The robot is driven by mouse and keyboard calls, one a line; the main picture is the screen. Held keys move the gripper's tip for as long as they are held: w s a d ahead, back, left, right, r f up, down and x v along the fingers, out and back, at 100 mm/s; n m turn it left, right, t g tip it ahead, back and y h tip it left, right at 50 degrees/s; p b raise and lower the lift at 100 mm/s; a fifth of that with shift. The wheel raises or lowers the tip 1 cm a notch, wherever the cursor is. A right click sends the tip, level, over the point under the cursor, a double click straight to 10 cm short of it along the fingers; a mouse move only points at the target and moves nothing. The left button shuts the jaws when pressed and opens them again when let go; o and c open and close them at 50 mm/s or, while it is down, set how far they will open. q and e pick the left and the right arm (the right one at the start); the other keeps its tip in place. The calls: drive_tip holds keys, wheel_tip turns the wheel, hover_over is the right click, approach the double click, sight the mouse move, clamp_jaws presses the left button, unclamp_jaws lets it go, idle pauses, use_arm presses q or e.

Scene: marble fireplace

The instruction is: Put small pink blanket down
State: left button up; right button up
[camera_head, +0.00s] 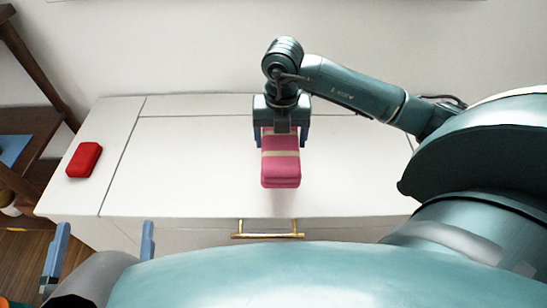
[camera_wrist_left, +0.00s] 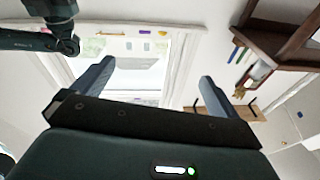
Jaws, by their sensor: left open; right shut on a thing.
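The small pink blanket (camera_head: 281,170) is a folded, deep pink bundle with pale bands, over the middle of the white cabinet top (camera_head: 190,165). My right gripper (camera_head: 281,138) is shut on its far part from above. I cannot tell whether the blanket touches the top or hangs just above it. My left gripper (camera_head: 100,240) is open and empty, low at the left in the head view, in front of the cabinet. Its two spread fingers also show in the left wrist view (camera_wrist_left: 157,82), with nothing between them.
A red box-like item (camera_head: 84,160) lies on the left part of the cabinet top. A brass handle (camera_head: 268,235) is on the cabinet front. Dark wooden furniture (camera_head: 35,140) stands at the left. The top is clear on both sides of the blanket.

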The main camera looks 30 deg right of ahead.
wheel_tip(320, 180, down, 2)
drive_tip(key=shift+f, duration=0.2)
wheel_tip(320, 180, down, 4)
drive_tip(key=shift+r+b, duration=0.1)
drive_tip(key=shift+b, duration=1)
drive_tip(key=shift+f, duration=0.3)
drive_tip(key=shift+r, duration=0.1)
drive_tip(key=shift+f, duration=0.2)
drive_tip(key=o, duration=1.1)
use_arm(q)
drive_tip(key=shift+d+r+h, duration=0.35)
drive_tip(key=shift+h, duration=0.15)
